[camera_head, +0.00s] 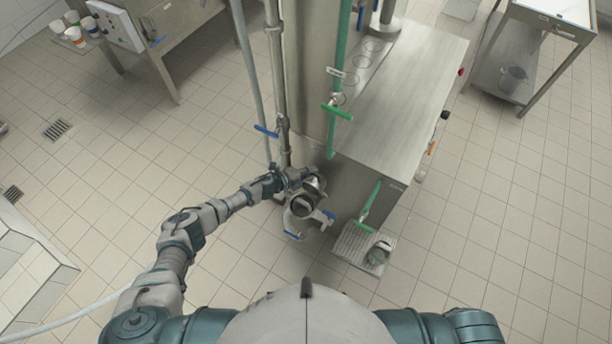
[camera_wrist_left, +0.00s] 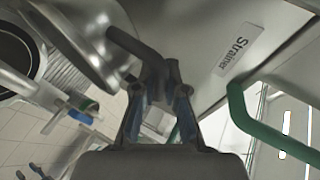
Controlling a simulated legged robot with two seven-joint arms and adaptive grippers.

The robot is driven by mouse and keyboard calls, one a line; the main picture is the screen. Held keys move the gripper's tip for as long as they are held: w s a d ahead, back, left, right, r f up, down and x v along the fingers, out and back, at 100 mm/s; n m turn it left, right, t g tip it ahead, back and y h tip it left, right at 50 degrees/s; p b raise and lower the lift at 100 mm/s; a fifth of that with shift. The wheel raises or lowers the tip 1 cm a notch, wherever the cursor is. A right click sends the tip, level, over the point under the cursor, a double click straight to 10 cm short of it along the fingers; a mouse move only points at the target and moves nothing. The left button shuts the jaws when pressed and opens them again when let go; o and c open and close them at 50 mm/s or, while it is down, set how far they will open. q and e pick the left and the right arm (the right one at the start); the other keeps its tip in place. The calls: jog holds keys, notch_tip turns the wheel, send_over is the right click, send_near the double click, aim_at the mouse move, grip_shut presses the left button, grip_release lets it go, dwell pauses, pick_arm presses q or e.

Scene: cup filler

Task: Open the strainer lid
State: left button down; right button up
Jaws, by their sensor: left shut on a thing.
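The metal strainer (camera_head: 301,207) stands at the left front corner of the steel machine, with blue-handled valves around it. In the left wrist view, a shiny rounded metal lid (camera_wrist_left: 82,35) with a dark bar handle (camera_wrist_left: 132,44) fills the upper left. My left gripper (camera_wrist_left: 160,85) is shut on that handle. It also shows in the head view (camera_head: 298,178), at the strainer's top. The lid looks tilted up from a dark round opening (camera_wrist_left: 14,52), but its exact angle is unclear. A "Strainer" label (camera_wrist_left: 232,50) is on the steel wall. My right gripper is out of view.
Green pipes with handles (camera_head: 338,111) run close to the right of the strainer. A ridged drip tray (camera_head: 352,244) with a metal jug (camera_head: 379,254) lies at right. A vertical pipe (camera_head: 276,80) rises behind my left gripper.

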pick_arm(q)
jog(key=shift+w+d+g+y+p, duration=0.4)
jog(key=shift+w+d+g+p, duration=0.15)
jog(key=shift+w+d, duration=0.3)
jog(key=shift+a, duration=0.1)
jog(key=shift+f, duration=0.1)
jog(key=c, duration=1.2)
grip_release()
jog(key=shift+a, duration=0.25)
jog(key=v, duration=1.1)
jog(key=shift+s+r, duration=0.15)
jog(key=shift+r, duration=0.05)
